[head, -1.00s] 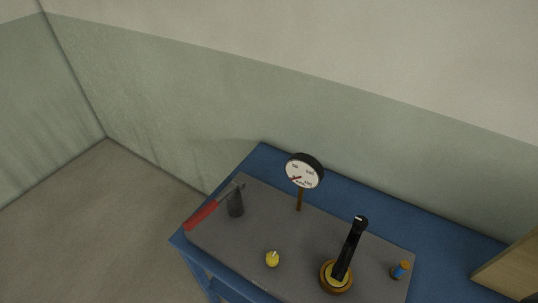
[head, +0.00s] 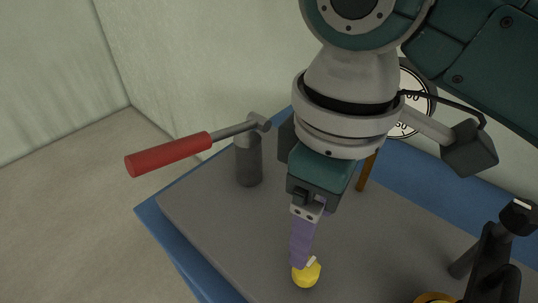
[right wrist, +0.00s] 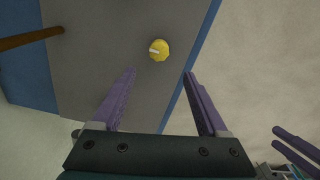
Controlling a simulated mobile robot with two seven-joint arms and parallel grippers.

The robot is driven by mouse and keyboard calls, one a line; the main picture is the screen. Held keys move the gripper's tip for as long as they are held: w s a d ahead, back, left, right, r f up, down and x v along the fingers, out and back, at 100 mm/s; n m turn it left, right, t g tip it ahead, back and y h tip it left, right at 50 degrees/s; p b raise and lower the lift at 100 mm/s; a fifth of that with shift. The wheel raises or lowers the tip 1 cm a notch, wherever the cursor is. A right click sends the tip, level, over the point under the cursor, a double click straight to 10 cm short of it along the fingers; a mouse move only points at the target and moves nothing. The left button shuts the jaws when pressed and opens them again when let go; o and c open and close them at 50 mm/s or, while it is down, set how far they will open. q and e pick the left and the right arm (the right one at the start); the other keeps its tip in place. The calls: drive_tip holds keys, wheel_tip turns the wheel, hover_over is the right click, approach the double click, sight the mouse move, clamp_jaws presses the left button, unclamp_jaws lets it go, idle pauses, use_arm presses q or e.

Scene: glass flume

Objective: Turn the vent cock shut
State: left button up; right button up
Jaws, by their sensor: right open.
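The vent cock appears to be the small yellow knob (head: 306,275) with a pale pointer, on the grey panel of the blue bench. In the right wrist view the knob (right wrist: 160,50) lies just beyond and between my fingertips. My right gripper (head: 301,262) comes down from above, its purple fingers at the knob in the head view. In the right wrist view my right gripper (right wrist: 160,73) is open with nothing between its fingers. Contact with the knob does not show. My left gripper (right wrist: 274,136) shows at the lower right there, fingers apart and empty.
A red-handled lever (head: 168,154) on a grey cylinder (head: 249,162) stands left of my right gripper. A dial gauge (head: 413,100) on a brown stem is partly behind my arm. A black lever (head: 490,262) on a yellow-brown base stands at the right.

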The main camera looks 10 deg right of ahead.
sight(306, 270)
wheel_tip(306, 270, down, 10)
drive_tip(key=shift+f+b, duration=0.1)
drive_tip(key=shift+b, duration=0.8)
clamp_jaws()
